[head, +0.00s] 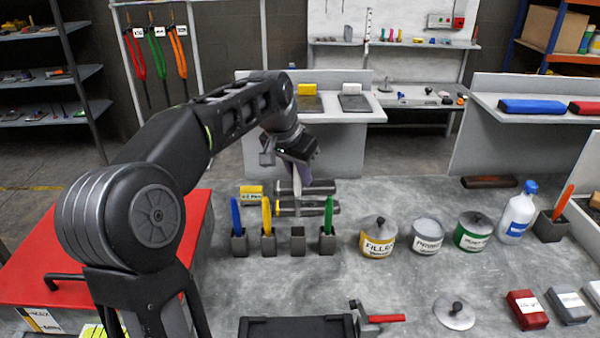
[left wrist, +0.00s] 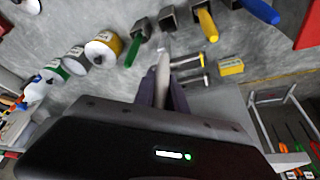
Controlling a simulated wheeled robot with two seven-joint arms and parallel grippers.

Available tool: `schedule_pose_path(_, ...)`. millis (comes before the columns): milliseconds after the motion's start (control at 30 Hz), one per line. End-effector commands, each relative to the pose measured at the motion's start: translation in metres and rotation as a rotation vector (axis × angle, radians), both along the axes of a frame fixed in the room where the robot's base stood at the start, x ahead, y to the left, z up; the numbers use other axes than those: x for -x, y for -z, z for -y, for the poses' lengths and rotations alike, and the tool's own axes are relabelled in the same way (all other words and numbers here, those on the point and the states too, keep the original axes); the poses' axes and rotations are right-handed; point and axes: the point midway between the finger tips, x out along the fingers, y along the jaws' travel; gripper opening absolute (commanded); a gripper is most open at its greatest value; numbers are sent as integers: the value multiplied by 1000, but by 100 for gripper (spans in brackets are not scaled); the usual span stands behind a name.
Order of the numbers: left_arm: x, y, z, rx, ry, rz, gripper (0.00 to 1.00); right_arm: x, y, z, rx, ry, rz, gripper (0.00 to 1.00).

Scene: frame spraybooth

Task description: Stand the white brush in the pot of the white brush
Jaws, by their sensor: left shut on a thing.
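My left gripper (head: 292,158) is shut on the white brush (head: 296,176) and holds it above the bench, behind the row of pots. In the left wrist view, the white brush (left wrist: 163,70) sticks out between the fingers of the left gripper (left wrist: 162,97). An empty dark square pot (head: 298,242) stands between the pots of the yellow and green brushes. It also shows in the left wrist view (left wrist: 167,18), beyond the brush's tip, apart from it. My right gripper is not in view.
The blue (head: 235,216), yellow (head: 266,216) and green (head: 328,216) brushes stand in neighbouring pots. Metal cylindrical tools (head: 318,208) and a yellow box (head: 252,192) lie behind. Cans, including a yellow-labelled one (head: 378,240), stand to the right. A loose lid (head: 455,316) lies in front.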

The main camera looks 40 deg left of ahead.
Motion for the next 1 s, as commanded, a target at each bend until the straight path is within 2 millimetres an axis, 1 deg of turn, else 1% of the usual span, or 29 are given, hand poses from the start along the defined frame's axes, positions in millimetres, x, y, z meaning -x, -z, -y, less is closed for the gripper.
schedule_pose_path(33,0,8,0,0,0,0,0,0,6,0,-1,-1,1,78)
schedule_pose_path(200,0,23,0,0,0,0,0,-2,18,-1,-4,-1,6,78)
schedule_pose_path(800,0,74,0,0,0,0,0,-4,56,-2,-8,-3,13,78)
schedule_pose_path(1000,0,87,0,0,0,-1,0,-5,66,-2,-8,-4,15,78)
